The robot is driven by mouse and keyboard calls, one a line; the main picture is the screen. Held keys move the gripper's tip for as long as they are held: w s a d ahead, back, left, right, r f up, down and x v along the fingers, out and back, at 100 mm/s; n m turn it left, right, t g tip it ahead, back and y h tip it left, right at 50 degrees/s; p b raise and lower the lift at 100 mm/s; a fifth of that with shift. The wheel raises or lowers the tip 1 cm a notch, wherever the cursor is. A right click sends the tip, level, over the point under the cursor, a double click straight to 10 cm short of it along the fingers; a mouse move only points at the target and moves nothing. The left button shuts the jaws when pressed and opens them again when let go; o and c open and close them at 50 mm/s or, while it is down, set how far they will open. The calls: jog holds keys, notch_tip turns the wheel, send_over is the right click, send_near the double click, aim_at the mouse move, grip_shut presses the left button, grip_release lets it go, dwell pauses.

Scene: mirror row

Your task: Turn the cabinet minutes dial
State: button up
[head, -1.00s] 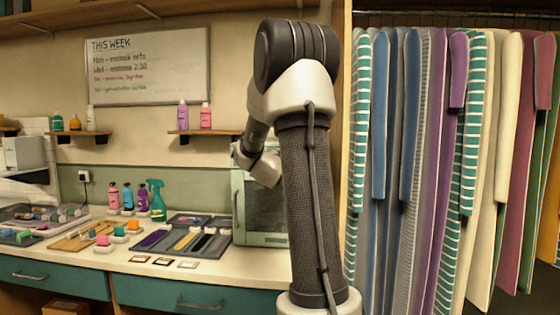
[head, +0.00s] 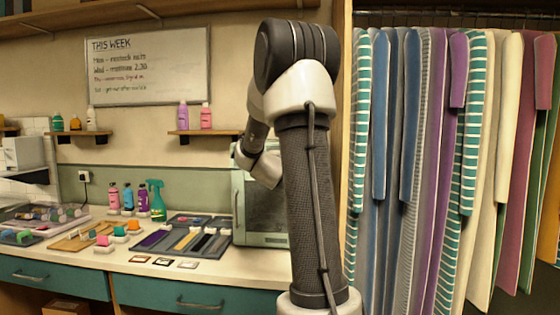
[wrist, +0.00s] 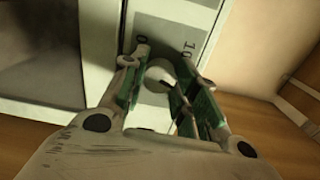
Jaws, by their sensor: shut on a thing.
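The cabinet (head: 262,213) stands on the counter behind my arm in the head view. The finger pads look green and dark. Part of the dial is hidden by the fingers. In the head view my arm hides the gripper and the cabinet's right side.
The counter (head: 125,262) left of the cabinet holds trays of combs (head: 186,241), bottles and a green spray bottle (head: 157,200). Hanging robes (head: 450,150) fill the right side. In the wrist view a brown wooden surface (wrist: 40,140) lies below the cabinet.

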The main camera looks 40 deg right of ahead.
jog(key=m, duration=0.5)
jog(key=shift+f, duration=0.1)
dwell(0.5)
jog(key=o, duration=1)
jog(key=v, duration=1.2)
